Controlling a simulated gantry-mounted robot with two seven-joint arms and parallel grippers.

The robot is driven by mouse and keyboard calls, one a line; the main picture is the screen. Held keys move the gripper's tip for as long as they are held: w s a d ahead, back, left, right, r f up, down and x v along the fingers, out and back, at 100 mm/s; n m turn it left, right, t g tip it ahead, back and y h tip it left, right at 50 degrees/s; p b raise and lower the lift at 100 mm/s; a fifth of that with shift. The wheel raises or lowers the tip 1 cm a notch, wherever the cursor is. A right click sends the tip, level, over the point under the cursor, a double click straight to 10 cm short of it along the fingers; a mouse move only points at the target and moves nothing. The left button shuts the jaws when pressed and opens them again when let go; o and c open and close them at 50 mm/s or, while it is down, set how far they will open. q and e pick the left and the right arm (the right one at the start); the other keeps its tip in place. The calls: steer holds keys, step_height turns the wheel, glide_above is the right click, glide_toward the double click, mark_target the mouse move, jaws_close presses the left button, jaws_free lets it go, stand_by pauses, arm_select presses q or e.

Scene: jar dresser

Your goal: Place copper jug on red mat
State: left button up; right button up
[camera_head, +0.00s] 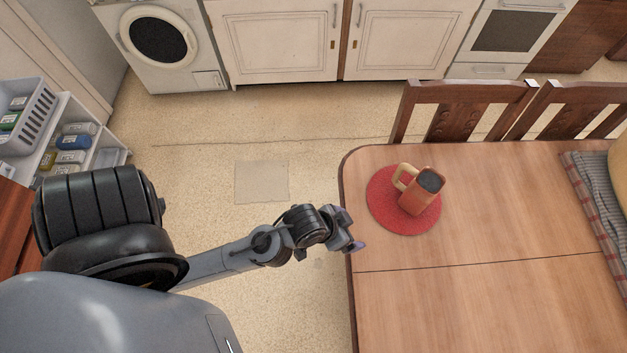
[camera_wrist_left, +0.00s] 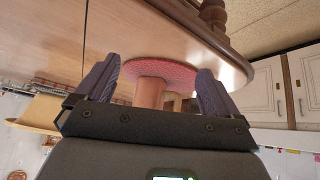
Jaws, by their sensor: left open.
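The copper jug (camera_head: 409,201), with a pale handle on its left side and a dark opening, stands on the round red mat (camera_head: 387,222) near the table's left edge. My left gripper (camera_head: 357,245) is at that edge, below and left of the mat, apart from the jug. In the left wrist view, which looks upside down, my left gripper (camera_wrist_left: 159,66) is open and empty. The jug (camera_wrist_left: 149,93) and the red mat (camera_wrist_left: 160,71) show beyond and between its fingers. My right gripper is not in view.
The wooden table (camera_head: 480,290) is clear in front of the mat. Two chairs (camera_head: 460,110) stand behind it. A checked cloth (camera_head: 590,200) lies at the right. A white shelf with bottles (camera_head: 75,145) is at the far left.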

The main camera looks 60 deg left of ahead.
arm_select(q)
steer(key=s+a+m+g+y, duration=0.1)
steer(key=s+a+g, duration=0.2)
steer(key=s, duration=0.4)
steer(key=shift+s+a+r, duration=0.35)
steer(key=shift+r, duration=0.1)
